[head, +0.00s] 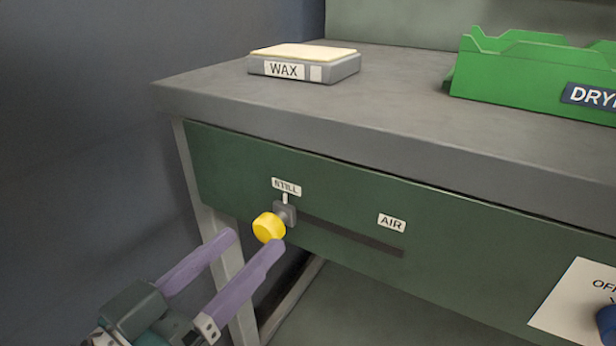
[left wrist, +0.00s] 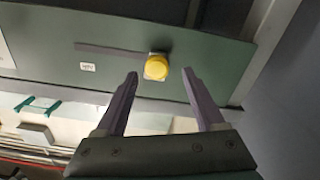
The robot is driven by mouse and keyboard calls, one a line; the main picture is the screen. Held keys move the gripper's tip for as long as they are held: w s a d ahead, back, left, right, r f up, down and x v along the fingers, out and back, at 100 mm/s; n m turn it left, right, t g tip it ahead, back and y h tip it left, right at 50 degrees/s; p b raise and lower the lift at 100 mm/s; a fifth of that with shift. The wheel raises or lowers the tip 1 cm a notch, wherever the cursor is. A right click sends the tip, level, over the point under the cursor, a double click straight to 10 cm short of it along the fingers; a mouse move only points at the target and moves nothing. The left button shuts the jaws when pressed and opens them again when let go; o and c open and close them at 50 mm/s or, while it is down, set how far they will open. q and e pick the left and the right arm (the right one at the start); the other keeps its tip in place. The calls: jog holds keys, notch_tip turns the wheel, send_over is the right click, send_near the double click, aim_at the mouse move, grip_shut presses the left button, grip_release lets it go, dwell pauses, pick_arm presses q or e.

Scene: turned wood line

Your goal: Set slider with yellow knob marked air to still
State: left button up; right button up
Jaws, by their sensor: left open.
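The slider's yellow knob (head: 268,228) sits on a grey block at the left end of a dark slot (head: 350,237) in the green front panel. The STILL label (head: 286,187) is just above it, with a pale pointer between them. The AIR label (head: 392,223) is near the slot's right end. My left gripper (head: 252,241) is open in front of the panel, its purple fingers pointing at the knob. In the left wrist view the knob (left wrist: 156,68) appears between the open fingertips (left wrist: 160,74), apparently just beyond them. My right gripper is out of view.
A WAX box (head: 305,68) and a green tray (head: 530,75) marked DRY stand on the grey bench top (head: 390,105). A white plate (head: 575,302) reading OFF, with a blue part (head: 607,322), is at lower right. A dark wall is at left.

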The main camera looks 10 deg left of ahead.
pick_arm(q)
jog(key=v, duration=0.5)
jog(key=shift+s+p, duration=0.1)
jog(key=shift+p, duration=0.2)
